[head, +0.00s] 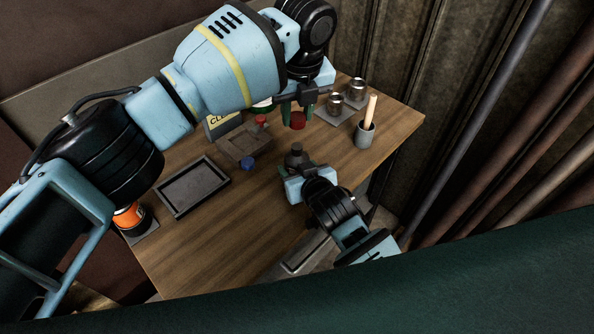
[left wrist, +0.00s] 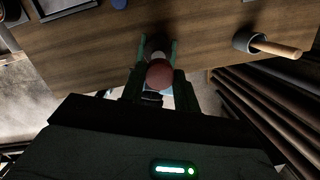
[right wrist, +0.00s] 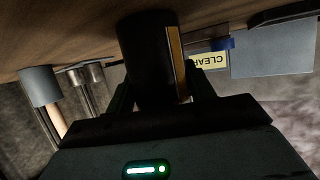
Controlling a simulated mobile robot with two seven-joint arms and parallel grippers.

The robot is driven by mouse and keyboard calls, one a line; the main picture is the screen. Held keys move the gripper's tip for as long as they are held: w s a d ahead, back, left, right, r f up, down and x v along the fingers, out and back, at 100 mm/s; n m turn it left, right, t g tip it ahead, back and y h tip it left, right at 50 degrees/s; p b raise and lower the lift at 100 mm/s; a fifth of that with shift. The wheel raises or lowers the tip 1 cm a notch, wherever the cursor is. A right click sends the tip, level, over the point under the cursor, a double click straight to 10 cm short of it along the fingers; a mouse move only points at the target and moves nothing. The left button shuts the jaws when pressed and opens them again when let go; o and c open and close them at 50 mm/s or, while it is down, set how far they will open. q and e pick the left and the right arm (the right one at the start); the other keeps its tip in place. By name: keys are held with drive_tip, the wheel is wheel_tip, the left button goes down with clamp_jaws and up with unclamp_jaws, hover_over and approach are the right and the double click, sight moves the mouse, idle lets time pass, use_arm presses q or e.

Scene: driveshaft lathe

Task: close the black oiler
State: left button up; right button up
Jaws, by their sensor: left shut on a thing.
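The black oiler (head: 295,158) is a dark bottle at the right gripper, near the table's right part. In the right wrist view its dark body (right wrist: 148,60), with an orange-yellow strip, stands between the fingers. My right gripper (head: 297,168) appears shut on it. My left gripper (head: 298,109) is shut on a red cap (head: 298,121). The cap also shows between the green fingers in the left wrist view (left wrist: 159,73). In the head view the cap appears apart from the oiler, beyond its top. The oiler's opening is not clear.
A wooden block (head: 244,146) bears a red cap (head: 261,119) and a blue cap (head: 247,163). A black tray (head: 192,213) lies at left, with an orange can (head: 128,216) nearby. A grey cup (head: 364,134) with a wooden handle and metal cups (head: 356,89) stand at right.

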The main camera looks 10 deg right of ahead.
drive_tip(key=c, duration=0.7)
use_arm(q)
hover_over(297, 146)
drive_tip(key=shift+s+f, duration=0.15)
drive_tip(key=shift+f, duration=2.35)
drive_tip(key=shift+f, duration=0.9)
drive_tip(key=shift+f, duration=0.55)
use_arm(e)
clamp_jaws()
use_arm(q)
drive_tip(key=m+h, duration=0.1)
drive_tip(key=m, duration=0.4)
drive_tip(key=shift+a, duration=0.1)
drive_tip(key=m, duration=0.5)
drive_tip(key=shift+h, duration=0.3)
